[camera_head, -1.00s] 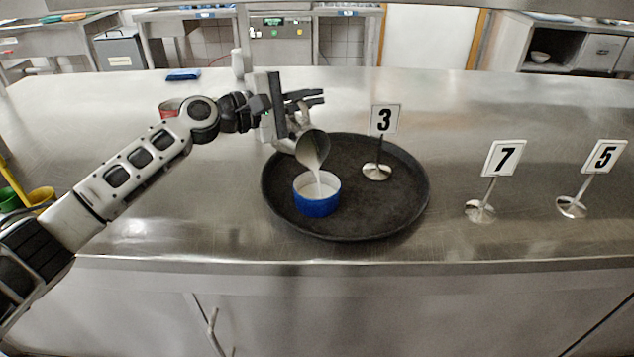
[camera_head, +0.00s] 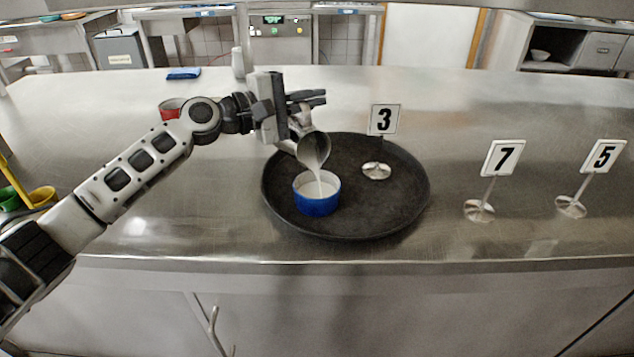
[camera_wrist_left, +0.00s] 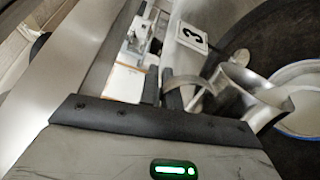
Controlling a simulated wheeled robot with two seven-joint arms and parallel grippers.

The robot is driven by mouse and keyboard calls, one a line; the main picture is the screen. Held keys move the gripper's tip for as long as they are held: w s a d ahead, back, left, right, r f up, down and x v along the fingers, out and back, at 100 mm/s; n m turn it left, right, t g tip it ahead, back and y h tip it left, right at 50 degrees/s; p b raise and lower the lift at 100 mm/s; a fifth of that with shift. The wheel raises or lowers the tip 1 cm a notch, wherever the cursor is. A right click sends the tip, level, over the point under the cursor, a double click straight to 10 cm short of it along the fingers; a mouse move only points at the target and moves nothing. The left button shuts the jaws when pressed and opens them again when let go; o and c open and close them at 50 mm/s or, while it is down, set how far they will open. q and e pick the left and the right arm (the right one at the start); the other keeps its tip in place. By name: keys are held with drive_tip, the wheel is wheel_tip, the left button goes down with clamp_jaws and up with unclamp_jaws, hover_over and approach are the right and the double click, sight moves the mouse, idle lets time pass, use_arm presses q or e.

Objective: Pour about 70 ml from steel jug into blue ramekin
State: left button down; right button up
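The steel jug (camera_head: 314,148) is tilted over the blue ramekin (camera_head: 316,204), and a white stream runs from its lip into the ramekin. White liquid shows inside the ramekin, which stands on the round black tray (camera_head: 408,207). My left gripper (camera_head: 300,106) is shut on the jug's handle and holds it above the tray. In the left wrist view the jug (camera_wrist_left: 240,92) hangs by its handle at the fingers, and the ramekin's white contents (camera_wrist_left: 303,100) show at the right edge. My right gripper is not in view.
A number 3 sign (camera_head: 383,121) stands on the tray. Number 7 (camera_head: 502,158) and number 5 (camera_head: 604,157) signs stand on the steel counter to the right. A red container (camera_head: 170,108) is behind my left arm, and a blue cloth (camera_head: 184,74) lies farther back.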

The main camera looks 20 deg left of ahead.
sight(302, 115)
use_arm(q)
drive_tip(key=shift+w+a+r, duration=0.1)
drive_tip(key=shift+r, duration=0.05)
drive_tip(key=shift+w+a+f+n+b, duration=0.35)
drive_tip(key=shift+f+n+b, duration=0.15)
drive_tip(key=shift+b, duration=0.1)
drive_tip(key=shift+w+a+f+n+b, duration=0.35)
drive_tip(key=shift+f+n+b, duration=0.1)
drive_tip(key=shift+b, duration=0.15)
drive_tip(key=r+p, duration=0.1)
drive_tip(key=n+p, duration=0.1)
drive_tip(key=shift+w+a+r+n+p, duration=0.25)
drive_tip(key=shift+w+a+r+p, duration=0.1)
drive_tip(key=shift+w+r+p, duration=0.05)
drive_tip(key=shift+w+a+f, duration=0.1)
drive_tip(key=shift+f, duration=0.25)
drive_tip(key=shift+r, duration=0.1)
